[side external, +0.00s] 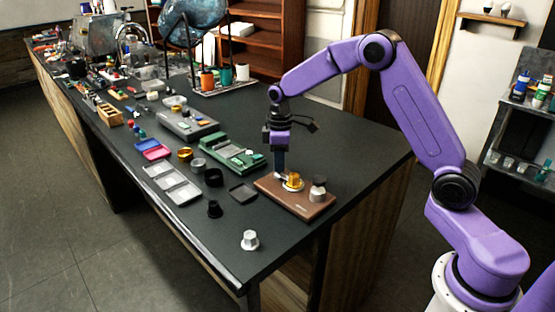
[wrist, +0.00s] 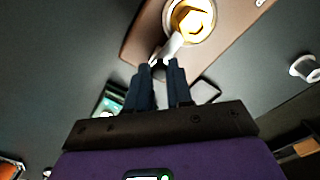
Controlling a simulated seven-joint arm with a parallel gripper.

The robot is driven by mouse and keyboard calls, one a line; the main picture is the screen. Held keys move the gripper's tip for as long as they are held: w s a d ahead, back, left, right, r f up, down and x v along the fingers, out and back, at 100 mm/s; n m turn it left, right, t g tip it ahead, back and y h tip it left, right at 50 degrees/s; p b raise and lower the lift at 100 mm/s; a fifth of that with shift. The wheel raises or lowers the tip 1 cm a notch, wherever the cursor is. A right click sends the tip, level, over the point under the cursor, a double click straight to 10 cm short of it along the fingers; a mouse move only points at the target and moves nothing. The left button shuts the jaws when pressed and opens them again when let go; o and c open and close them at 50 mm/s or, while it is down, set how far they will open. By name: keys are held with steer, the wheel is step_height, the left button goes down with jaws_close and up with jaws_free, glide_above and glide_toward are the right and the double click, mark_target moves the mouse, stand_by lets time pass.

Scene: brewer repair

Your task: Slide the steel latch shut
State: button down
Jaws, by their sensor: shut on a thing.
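A brown board (side external: 290,202) lies on the dark table near its right end. On it a gold faceted knob (side external: 294,179) sits in a pale ring. The steel latch (wrist: 172,45) is a small bright lever beside that ring in the wrist view. My gripper (wrist: 160,68) is shut on the latch's near end, its dark fingers pointing at the board. In the side view my gripper (side external: 279,172) is low at the board's far left edge, and the latch is mostly hidden there. The wrist view also shows the gold knob (wrist: 190,19) up close.
A grey knob (side external: 318,193) stands on the board to the right. A dark square tray (side external: 242,193) and a green device (side external: 236,153) lie to the left. The table right of the board is clear.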

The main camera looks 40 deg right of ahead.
steer(key=shift+s, duration=0.2)
steer(key=c, duration=1)
jaws_free()
steer(key=shift+s, duration=0.1)
steer(key=shift+r, duration=0.3)
step_height(320, 180, up, 17)
steer(key=shift+f, duration=0.1)
